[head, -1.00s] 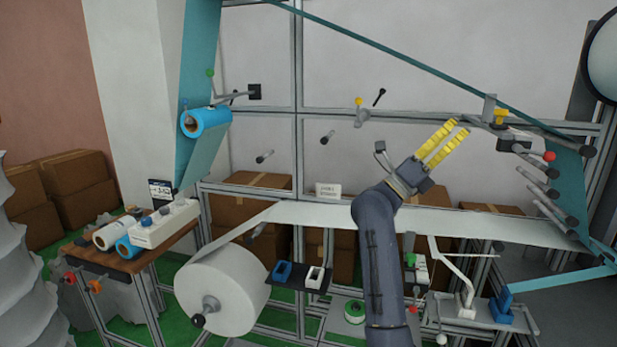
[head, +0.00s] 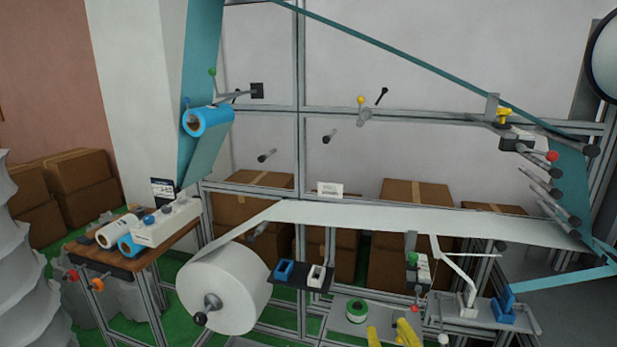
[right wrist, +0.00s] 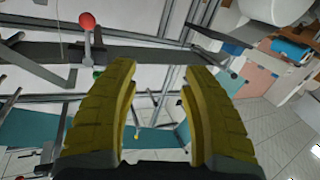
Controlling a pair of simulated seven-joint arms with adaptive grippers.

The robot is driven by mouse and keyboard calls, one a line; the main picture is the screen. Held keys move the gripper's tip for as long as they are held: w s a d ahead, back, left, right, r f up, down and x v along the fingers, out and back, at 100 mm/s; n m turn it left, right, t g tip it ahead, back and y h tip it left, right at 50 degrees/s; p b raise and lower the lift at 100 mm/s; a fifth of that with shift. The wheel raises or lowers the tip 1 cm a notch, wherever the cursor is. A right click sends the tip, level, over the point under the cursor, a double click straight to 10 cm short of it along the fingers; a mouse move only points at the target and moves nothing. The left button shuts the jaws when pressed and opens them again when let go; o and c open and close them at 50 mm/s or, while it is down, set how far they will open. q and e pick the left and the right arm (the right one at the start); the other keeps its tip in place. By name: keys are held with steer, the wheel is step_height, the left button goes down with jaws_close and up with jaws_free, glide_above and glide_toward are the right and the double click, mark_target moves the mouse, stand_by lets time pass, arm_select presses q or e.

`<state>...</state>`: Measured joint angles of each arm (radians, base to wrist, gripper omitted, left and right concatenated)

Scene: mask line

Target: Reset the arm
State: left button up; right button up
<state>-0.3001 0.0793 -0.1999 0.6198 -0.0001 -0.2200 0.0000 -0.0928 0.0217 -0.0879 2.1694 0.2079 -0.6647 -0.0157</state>
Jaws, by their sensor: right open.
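My right gripper (head: 392,334) shows only as yellow fingertips at the bottom edge of the head view, in front of the lower part of the mask line. The rest of the right arm is out of that view. In the right wrist view its two yellow fingers (right wrist: 160,95) are spread apart with nothing between them. My left gripper is in neither view.
A white roll (head: 222,292) feeds a white web (head: 400,224) across the frame. A small shelf (head: 300,275) and a green-and-white tape roll (head: 356,310) lie near the fingertips. A blue roll (head: 207,120) hangs upper left. A side table (head: 125,262) stands at left.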

steer(key=s+d+f+n+g+h, duration=0.25)
steer(key=s+d+f+g, duration=0.25)
steer(key=s+f, duration=0.65)
steer(key=s+d+f+n+g+h, duration=0.1)
steer(key=s+d+f+g+h, duration=0.2)
steer(key=s, duration=0.6)
steer(key=s+d+f+n+g+h, duration=0.1)
steer(key=s+d+g, duration=0.1)
steer(key=s+d, duration=0.45)
steer(key=s+a+f+m+g+y, duration=0.1)
steer(key=s+a+f+g+y, duration=0.2)
steer(key=f, duration=1.4)
steer(key=s+a+f, duration=0.2)
steer(key=a+f, duration=0.3)
steer(key=f, duration=1.1)
steer(key=s+f+m+g+y, duration=0.1)
steer(key=s+f+m+g, duration=0.1)
steer(key=s+f, duration=1.6)
steer(key=s+m, duration=0.1)
steer(key=s, duration=0.2)
steer(key=shift+f+g+y, duration=0.35)
steer(key=shift+f+g, duration=0.05)
steer(key=shift+s, duration=0.1)
steer(key=shift+d, duration=0.2)
steer(key=shift+c, duration=0.5)
